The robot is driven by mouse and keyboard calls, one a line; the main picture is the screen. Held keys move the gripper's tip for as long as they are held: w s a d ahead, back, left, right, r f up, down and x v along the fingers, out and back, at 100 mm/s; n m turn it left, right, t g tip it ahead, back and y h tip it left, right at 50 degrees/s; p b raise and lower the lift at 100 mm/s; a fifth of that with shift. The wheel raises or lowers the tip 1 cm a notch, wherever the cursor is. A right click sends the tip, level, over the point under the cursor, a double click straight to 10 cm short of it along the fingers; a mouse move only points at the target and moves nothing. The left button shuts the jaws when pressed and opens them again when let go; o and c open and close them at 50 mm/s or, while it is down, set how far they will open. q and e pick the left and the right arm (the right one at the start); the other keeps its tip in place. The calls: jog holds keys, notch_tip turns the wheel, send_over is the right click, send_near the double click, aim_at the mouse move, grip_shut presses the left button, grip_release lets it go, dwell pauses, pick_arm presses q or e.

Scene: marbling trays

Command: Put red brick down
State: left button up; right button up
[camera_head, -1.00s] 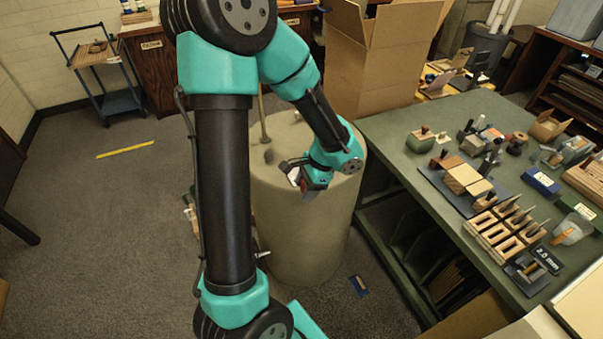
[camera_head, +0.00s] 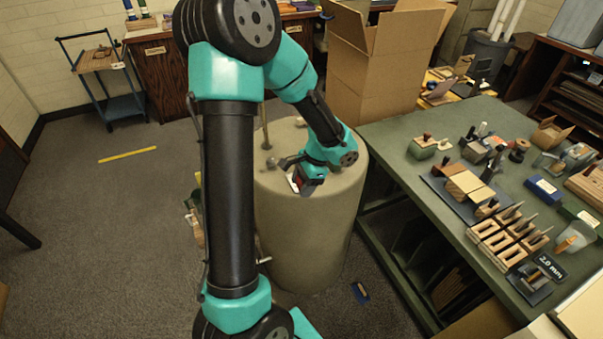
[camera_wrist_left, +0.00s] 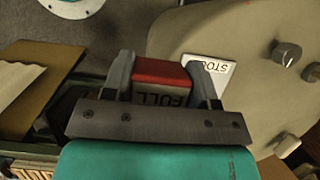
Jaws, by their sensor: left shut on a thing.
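The red brick (camera_wrist_left: 160,74) has a red top and a pale side lettered "FULL". It sits between the two fingers of my left gripper (camera_wrist_left: 164,84), which is shut on it. In the head view my left gripper (camera_head: 299,183) is over the near top of the beige drum (camera_head: 308,240), and the brick shows there only as a small dark red patch. A white card (camera_wrist_left: 216,70) lettered "STO" lies beside the right finger, which partly covers it. I cannot tell whether the brick touches the drum top. My right gripper is not in view.
Knobs (camera_wrist_left: 287,55) and an upright rod (camera_head: 264,125) stand on the drum top. A green table (camera_head: 400,165) with many small tools is at the right. A large cardboard box (camera_head: 372,75) stands behind. A blue item (camera_head: 360,291) lies on the floor.

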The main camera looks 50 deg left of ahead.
pick_arm(q)
jog(key=w+a, duration=0.1)
jog(key=a, duration=0.1)
jog(key=w+a, duration=0.4)
jog(key=shift+a+f, duration=0.2)
jog(key=shift+f, duration=0.15)
jog(key=shift+w+a, duration=0.3)
jog(key=shift+a, duration=0.1)
jog(key=shift+f, duration=1.8)
jog(key=shift+f, duration=0.15)
jog(key=o, duration=1)
jog(key=v, duration=1.2)
jog(key=shift+d, duration=0.1)
